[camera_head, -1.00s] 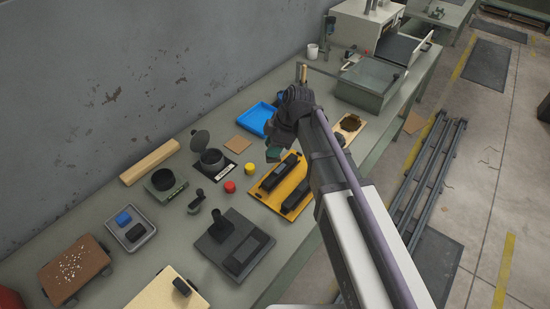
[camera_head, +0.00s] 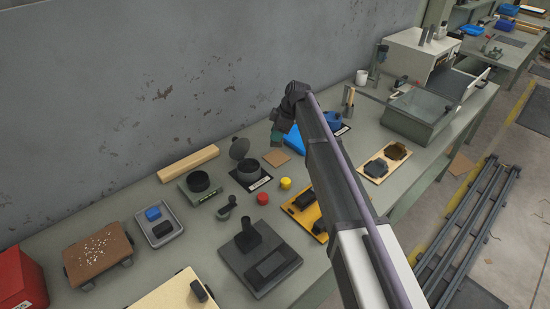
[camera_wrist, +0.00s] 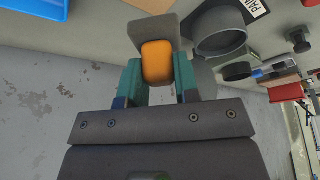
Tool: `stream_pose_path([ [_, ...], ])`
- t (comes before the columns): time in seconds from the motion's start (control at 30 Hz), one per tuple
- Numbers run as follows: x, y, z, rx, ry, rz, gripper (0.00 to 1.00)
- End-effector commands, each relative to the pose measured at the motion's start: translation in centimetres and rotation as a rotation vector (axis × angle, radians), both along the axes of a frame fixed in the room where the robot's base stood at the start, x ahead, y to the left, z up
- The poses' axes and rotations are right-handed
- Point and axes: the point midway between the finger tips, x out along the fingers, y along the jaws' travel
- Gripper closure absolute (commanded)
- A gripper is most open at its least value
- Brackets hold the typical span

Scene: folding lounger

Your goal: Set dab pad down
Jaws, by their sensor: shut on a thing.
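My gripper (camera_wrist: 158,85) is shut on the dab pad (camera_wrist: 158,62), which shows an orange rounded part between the teal fingers. A grey block shows beyond the orange part in the wrist view. In the head view my gripper (camera_head: 276,135) hangs above the back of the bench, close to the wall. The dab pad cannot be made out there. A tan square (camera_head: 276,158) lies on the bench just below the gripper in the picture, and its edge shows in the wrist view (camera_wrist: 150,5). The held pad looks clear of the bench.
An open black pot (camera_head: 248,174) with a raised round lid stands left of the tan square. Red (camera_head: 263,198) and yellow (camera_head: 285,183) caps stand in front. A blue tray (camera_head: 294,140) is partly behind my arm. The grey wall (camera_head: 130,90) is close behind.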

Motion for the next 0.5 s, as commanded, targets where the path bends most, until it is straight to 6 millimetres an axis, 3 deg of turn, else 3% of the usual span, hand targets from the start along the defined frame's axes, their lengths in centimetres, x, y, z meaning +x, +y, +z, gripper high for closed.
stream_pose_path([
  [0.03,0.0,0.0,-2.6,0.000,0.000,0.000,0.90],
  [0.23,0.0,0.0,-3.1,0.000,0.000,0.000,0.90],
  [0.4,0.0,0.0,-6.6,0.000,0.000,0.001,0.90],
  [0.5,0.0,0.0,-6.8,0.000,0.000,0.001,0.90],
])
